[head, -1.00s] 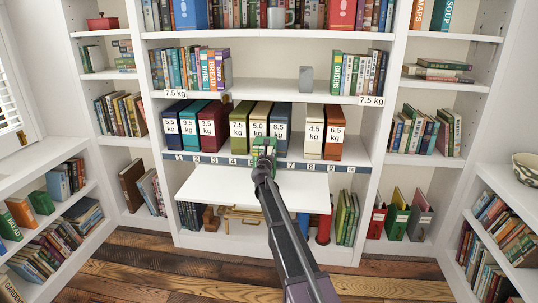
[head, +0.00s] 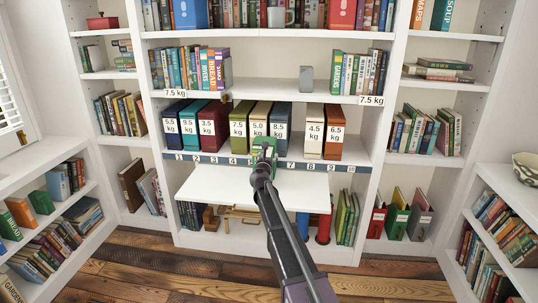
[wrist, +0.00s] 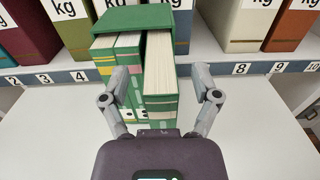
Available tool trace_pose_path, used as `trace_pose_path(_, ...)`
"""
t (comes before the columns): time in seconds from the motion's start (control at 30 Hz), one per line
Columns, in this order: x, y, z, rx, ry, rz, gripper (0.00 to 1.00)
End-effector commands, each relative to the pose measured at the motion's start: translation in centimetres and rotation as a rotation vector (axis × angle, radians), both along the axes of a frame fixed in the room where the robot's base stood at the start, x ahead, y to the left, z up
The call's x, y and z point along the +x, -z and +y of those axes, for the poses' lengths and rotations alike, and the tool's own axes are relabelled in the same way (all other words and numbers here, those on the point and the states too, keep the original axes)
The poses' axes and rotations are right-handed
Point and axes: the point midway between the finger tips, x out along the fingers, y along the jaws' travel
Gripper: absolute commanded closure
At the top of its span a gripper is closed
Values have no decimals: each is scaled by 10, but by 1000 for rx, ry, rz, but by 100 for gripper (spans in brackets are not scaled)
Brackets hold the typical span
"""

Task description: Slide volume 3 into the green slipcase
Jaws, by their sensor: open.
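The green slipcase (wrist: 133,18) stands on the white pull-out board with its open side towards me in the wrist view. Green volumes (wrist: 105,50) with pale page tops sit inside it at the left. One green volume (wrist: 160,75) at the right sticks out of the case towards me, further than the others; I take it as volume 3, though its number is not readable. My gripper (wrist: 160,72) is open, with one finger on each side of the protruding books and apparently clear of them. In the head view my gripper (head: 264,146) largely hides the slipcase.
Behind the case, weight-marked binders (head: 238,122) stand on the shelf above a numbered strip (head: 180,156), with a gap before the 4.5 kg binder. The white board (head: 225,186) is bare on both sides of my arm.

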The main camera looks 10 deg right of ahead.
Motion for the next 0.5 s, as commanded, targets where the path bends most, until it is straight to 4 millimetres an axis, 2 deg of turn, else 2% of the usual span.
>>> trace_pose_path(0.03,-11,0,3,0,-1,0,20)
trace_pose_path(0.2,-38,0,12,0,-1,0,20)
trace_pose_path(0.5,-76,0,25,0,-2,0,20)
